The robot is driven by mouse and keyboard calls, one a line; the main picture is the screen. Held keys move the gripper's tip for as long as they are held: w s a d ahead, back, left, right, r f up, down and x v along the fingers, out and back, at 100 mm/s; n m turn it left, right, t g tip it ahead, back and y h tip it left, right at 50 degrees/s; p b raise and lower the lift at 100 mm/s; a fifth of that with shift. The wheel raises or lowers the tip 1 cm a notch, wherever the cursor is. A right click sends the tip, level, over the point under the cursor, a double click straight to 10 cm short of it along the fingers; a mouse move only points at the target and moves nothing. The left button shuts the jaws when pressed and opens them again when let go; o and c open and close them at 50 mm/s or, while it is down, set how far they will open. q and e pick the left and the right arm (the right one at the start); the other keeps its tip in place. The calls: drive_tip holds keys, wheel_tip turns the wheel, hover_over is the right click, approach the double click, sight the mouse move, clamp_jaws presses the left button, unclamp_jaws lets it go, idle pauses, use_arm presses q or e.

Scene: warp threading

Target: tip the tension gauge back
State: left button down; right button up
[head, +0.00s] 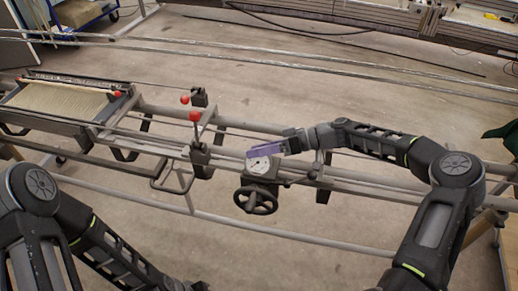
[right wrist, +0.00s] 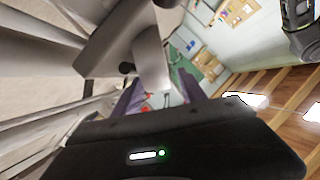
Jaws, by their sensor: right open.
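The tension gauge (head: 259,165) has a white round dial and is mounted on the loom's rail, above a dark handwheel (head: 256,199), near the middle of the head view. The dial face is tilted upward. My right gripper (head: 264,152) reaches in from the right, its purple fingers right at the gauge's upper edge. Its fingers (right wrist: 160,95) are open and apart in the right wrist view, with a grey metal part (right wrist: 150,55) between and beyond them. Whether they touch the gauge cannot be told.
Two red-knobbed levers (head: 195,117) stand on the frame left of the gauge. A pale woven panel (head: 62,102) lies at the far left. Long metal rails (head: 350,184) run across the frame. The concrete floor (head: 300,92) behind is mostly clear.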

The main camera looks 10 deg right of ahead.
drive_tip(key=shift+c, duration=0.2)
clamp_jaws()
idle(0.3)
